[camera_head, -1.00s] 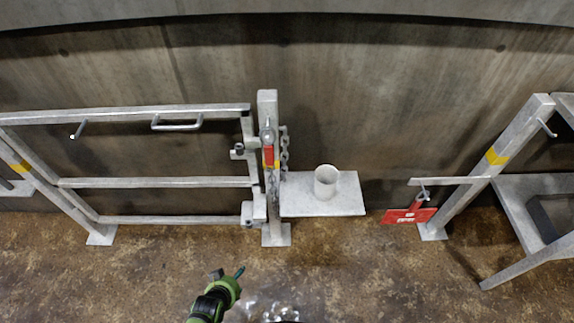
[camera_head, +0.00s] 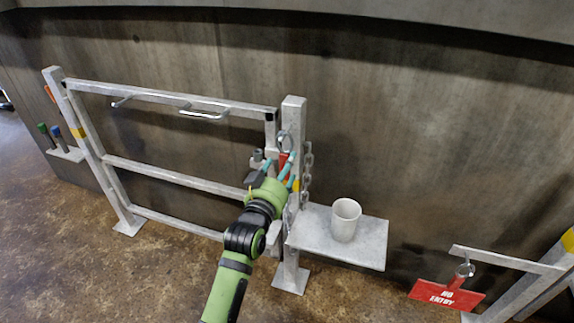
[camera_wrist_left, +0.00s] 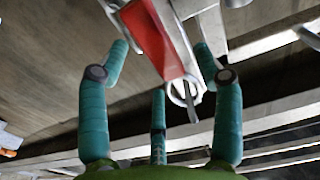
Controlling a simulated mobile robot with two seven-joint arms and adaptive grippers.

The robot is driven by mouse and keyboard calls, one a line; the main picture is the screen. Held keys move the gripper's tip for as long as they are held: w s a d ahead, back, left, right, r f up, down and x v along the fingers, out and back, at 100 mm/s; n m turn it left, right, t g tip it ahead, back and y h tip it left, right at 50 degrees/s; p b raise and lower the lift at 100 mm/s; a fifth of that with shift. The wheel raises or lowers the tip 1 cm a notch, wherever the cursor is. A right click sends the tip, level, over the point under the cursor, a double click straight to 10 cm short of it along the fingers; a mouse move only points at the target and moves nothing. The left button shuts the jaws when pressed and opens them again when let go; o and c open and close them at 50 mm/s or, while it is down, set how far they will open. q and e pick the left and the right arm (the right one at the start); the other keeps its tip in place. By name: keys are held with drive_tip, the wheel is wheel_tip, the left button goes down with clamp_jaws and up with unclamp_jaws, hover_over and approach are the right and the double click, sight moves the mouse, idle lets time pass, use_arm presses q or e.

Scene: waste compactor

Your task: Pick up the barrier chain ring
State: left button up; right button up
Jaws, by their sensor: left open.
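The metal ring (camera_head: 284,142) shows near the top of the grey gate post (camera_head: 294,112), with a red piece (camera_head: 283,159) just below it. A chain (camera_head: 307,165) hangs along the post's right side. My left gripper (camera_head: 279,167), green with teal fingers, is at the post, just below the ring and partly over the red piece. In the left wrist view, my left gripper (camera_wrist_left: 161,60) has its fingers spread, with the red piece (camera_wrist_left: 153,40) between them and a pale ring (camera_wrist_left: 184,92) at that piece's lower end. I cannot tell whether any finger touches it. My right gripper is not in view.
A grey shelf (camera_head: 367,249) with a white cup (camera_head: 346,219) stands right of the post. The gate frame (camera_head: 170,174) stretches left. A red NO ENTRY sign (camera_head: 446,296) hangs at the lower right. The floor in front is clear.

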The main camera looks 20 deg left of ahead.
sight(287, 179)
use_arm(q)
drive_tip(key=shift+w+f, duration=0.2)
drive_tip(key=shift+w, duration=1.3)
drive_tip(key=shift+d, duration=0.1)
clamp_jaws()
drive_tip(key=shift+r, duration=0.1)
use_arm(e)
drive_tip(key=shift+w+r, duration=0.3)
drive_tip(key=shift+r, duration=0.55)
